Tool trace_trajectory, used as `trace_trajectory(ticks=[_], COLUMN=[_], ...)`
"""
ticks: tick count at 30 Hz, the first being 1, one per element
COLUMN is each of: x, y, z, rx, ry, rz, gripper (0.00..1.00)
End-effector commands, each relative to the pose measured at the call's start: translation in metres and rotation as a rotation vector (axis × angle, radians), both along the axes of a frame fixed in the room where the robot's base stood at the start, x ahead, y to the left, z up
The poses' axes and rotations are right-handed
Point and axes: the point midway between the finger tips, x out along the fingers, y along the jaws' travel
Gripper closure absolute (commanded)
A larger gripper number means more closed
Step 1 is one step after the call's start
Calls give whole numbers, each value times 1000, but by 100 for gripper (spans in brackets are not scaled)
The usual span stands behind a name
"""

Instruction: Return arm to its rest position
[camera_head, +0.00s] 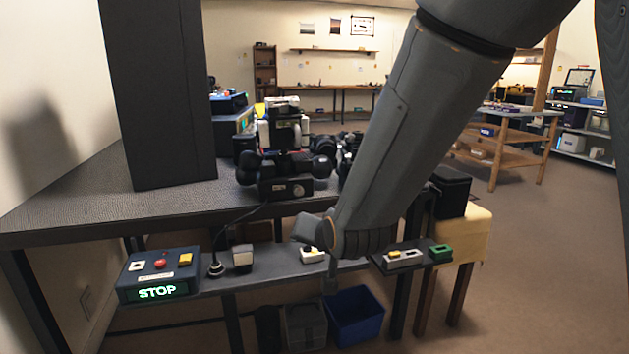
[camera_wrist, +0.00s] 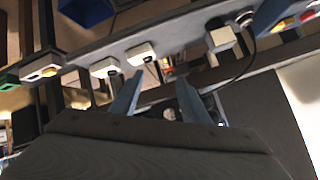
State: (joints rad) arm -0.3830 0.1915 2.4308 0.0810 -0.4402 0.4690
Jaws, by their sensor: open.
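My arm (camera_head: 408,140) reaches down from the upper right of the head view, across the front of the workbench. Its wrist end (camera_head: 345,235) hangs near the narrow shelf below the bench top. My gripper is mostly hidden by the arm in the head view. In the wrist view my gripper (camera_wrist: 158,82) shows two blue-grey fingers spread apart, with nothing seen held between them. The shelf and its small switch boxes lie beyond the fingertips in that view.
A control box (camera_head: 158,275) with a lit STOP display sits at the shelf's left end. Small white-topped boxes (camera_head: 242,258) and a green block (camera_head: 440,252) stand along the shelf. Black equipment (camera_head: 285,185) rests on the bench (camera_head: 80,205). A blue bin (camera_head: 355,315) is below.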

Motion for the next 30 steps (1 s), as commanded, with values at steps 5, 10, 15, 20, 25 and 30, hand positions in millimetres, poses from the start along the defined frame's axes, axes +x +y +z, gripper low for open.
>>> trace_trajectory(ticks=[5, 10, 15, 20, 25, 30], x=[-69, -144, -202, -245, -286, -282], y=[-15, -36, -55, -69, -84, -93], z=[-10, -14, -11, -6, 2, 20], rx=[-173, -315, -403, -459, -506, -493], ry=[221, 427, 578, 685, 788, 794], rz=[120, 251, 357, 439, 521, 479], gripper=[58, 58, 58, 58, 58, 58])
